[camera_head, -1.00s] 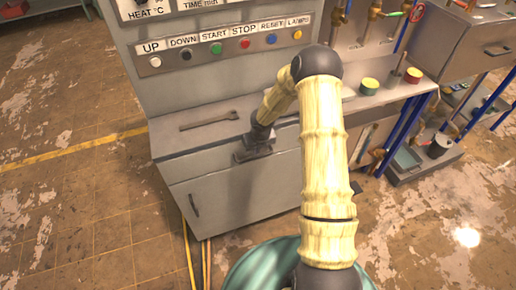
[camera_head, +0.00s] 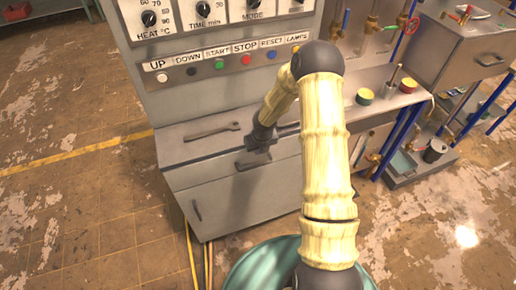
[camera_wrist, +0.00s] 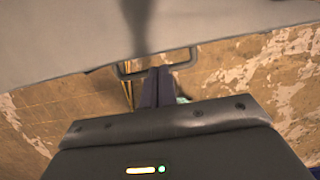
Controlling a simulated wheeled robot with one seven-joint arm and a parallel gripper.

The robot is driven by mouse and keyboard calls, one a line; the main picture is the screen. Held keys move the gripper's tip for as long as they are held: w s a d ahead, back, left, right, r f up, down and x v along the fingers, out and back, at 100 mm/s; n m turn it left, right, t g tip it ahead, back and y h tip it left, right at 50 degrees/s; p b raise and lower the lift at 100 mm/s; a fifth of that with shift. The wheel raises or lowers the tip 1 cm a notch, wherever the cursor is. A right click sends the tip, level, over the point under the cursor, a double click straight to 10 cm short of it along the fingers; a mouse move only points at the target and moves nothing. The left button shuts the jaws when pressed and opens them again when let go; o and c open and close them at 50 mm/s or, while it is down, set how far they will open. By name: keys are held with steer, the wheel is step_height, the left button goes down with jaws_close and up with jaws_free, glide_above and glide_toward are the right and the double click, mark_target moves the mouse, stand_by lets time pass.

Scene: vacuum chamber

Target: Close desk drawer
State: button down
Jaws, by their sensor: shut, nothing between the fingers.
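The grey desk (camera_head: 240,200) stands below a control panel in the head view. Its drawer front (camera_head: 195,181) is the band under the desk top; how far it stands out is hard to tell. My gripper (camera_head: 254,160) is at this front, pointing down, and my wrist hides part of it. In the wrist view the drawer's grey face (camera_wrist: 70,70) fills the top, with a dark bar handle (camera_wrist: 128,74). My gripper's dark fingers (camera_wrist: 157,74) are shut and empty, overlapping the middle of the handle. I cannot tell whether they touch it.
A wrench (camera_head: 212,131) lies on the desk top. A lower door with a dark handle (camera_head: 197,210) is under the drawer. The control panel (camera_head: 225,65) rises behind. A bench with small round tins (camera_head: 364,96) stands to the right.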

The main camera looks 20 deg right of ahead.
steer(key=p+v, duration=0.1)
steer(key=v, duration=0.1)
steer(key=shift+s+d+r, duration=0.1)
steer(key=shift+s+r, duration=0.1)
steer(key=shift+r, duration=0.05)
stand_by(0.4)
steer(key=s+a+r+n, duration=0.3)
steer(key=s+r+n, duration=1.9)
steer(key=n, duration=1.3)
steer(key=shift+s+r, duration=0.2)
steer(key=shift+s, duration=0.35)
